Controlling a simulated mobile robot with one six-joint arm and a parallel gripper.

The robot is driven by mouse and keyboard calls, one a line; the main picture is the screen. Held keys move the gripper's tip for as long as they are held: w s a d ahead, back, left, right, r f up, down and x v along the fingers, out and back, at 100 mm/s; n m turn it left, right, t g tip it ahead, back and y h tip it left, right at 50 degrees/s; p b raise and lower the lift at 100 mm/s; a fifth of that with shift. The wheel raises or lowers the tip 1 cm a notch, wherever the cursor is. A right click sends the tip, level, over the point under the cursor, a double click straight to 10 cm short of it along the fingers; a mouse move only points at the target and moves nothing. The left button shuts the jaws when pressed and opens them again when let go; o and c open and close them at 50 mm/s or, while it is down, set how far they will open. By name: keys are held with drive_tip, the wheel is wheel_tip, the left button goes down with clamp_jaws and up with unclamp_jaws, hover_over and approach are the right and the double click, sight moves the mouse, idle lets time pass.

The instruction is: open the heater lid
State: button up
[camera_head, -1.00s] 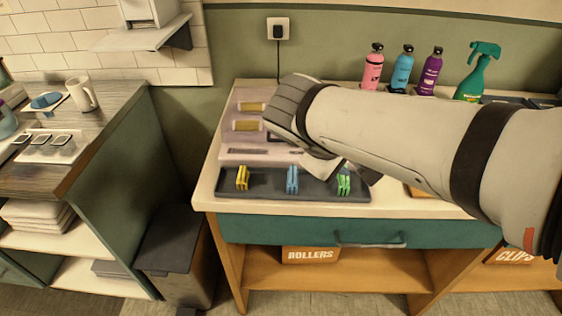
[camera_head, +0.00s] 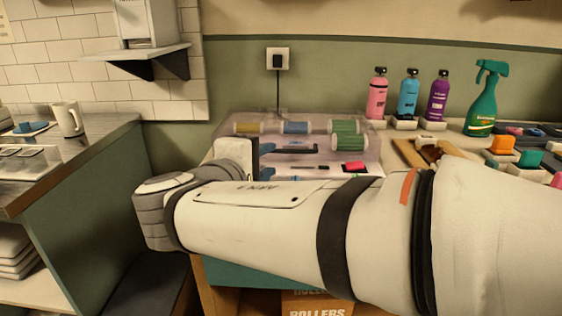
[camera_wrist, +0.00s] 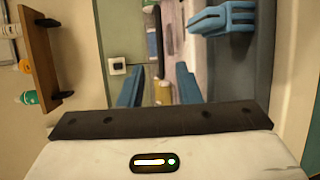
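The heater (camera_head: 228,128) sits at the back of the counter below the wall outlet, with yellow, blue and green rollers in it. A clear, glossy lid (camera_head: 372,150) seems to lie down over the rollers; its edges are hard to make out. My gripper (camera_head: 322,158) reaches in from the left, its fingers pointing right over or in front of the heater. In the wrist view its two blue fingers (camera_wrist: 160,85) are apart with nothing held between them. A yellow roller shows beyond the gap. Contact with the lid cannot be told. My forearm hides the counter's front.
Pink (camera_head: 377,97), blue (camera_head: 409,96) and purple (camera_head: 438,98) bottles and a green spray bottle (camera_head: 484,100) stand right of the heater. A blue clip (camera_wrist: 222,18) shows in the wrist view. A white mug (camera_head: 67,120) stands on the left counter. A wall shelf (camera_head: 135,52) hangs upper left.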

sight(285, 152)
drive_tip(key=shift+b+x, duration=0.7)
drive_tip(key=shift+x, duration=2.45)
drive_tip(key=shift+c, duration=0.3)
clamp_jaws()
